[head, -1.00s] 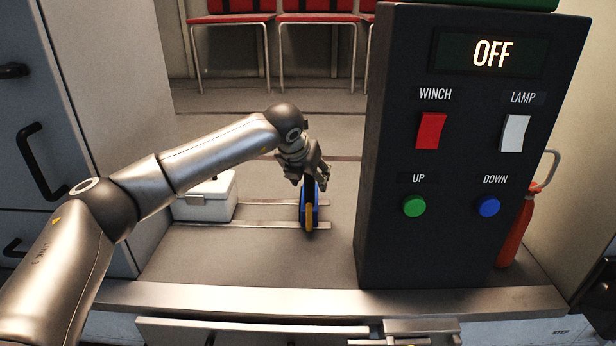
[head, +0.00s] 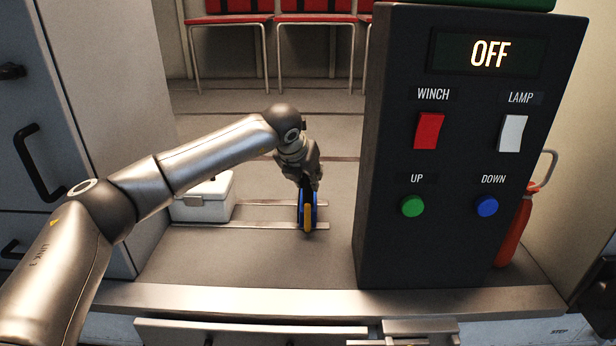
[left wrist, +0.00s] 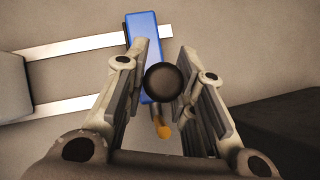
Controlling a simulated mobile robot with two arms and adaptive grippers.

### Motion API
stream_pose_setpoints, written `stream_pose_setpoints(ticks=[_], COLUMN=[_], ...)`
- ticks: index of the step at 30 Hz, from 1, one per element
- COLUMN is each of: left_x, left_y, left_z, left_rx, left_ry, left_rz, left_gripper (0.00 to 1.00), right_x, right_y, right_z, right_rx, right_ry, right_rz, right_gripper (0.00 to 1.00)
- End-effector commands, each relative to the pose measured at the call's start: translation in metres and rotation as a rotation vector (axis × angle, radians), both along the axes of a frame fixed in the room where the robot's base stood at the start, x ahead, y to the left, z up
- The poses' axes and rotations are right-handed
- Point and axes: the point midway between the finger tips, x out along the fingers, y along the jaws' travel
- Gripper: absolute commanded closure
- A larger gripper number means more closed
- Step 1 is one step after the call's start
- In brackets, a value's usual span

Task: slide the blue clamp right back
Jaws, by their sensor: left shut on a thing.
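The blue clamp (head: 314,213) sits across the right ends of two pale rails (head: 258,226) on the worktop, with an orange-yellow part (head: 307,219) at its front. In the left wrist view its blue body (left wrist: 144,50) lies over the rails, with a round black knob (left wrist: 165,82) above it. My left gripper (head: 309,187) is directly over the clamp, pointing down. In the left wrist view its fingers (left wrist: 165,70) flank the knob and are shut on it. The fingers hide the top of the clamp in the head view. My right gripper is not in view.
A white box (head: 205,199) stands at the rails' left end. A dark control panel (head: 455,240) reading OFF rises right of the clamp, with some bare worktop between. A grey cabinet (head: 95,120) stands left. An orange bottle-like object (head: 514,232) is behind the panel's right edge.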

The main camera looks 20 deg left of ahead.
Motion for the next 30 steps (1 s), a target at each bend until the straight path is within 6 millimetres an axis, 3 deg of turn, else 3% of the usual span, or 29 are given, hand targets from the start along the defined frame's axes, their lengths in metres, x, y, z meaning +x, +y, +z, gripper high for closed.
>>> stream_pose_setpoints(ticks=[16, 17, 23, 30], left_x=[0.004, 0.004, 0.003, 0.003], left_y=[-0.013, -0.012, -0.012, -0.012], left_z=[-0.001, 0.000, 0.000, 0.000], left_rx=[-0.001, -0.001, 0.000, 0.000], left_ry=[0.001, 0.001, 0.000, 0.000], left_rz=[-0.001, 0.001, 0.000, 0.000], left_gripper=[0.99, 0.73, 0.47, 0.46], right_x=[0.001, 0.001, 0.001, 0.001], right_y=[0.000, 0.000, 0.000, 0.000], right_z=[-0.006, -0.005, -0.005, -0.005], right_rx=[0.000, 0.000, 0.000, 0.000], right_ry=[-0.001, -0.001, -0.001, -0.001], right_rz=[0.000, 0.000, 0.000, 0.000], right_gripper=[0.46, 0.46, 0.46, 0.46])
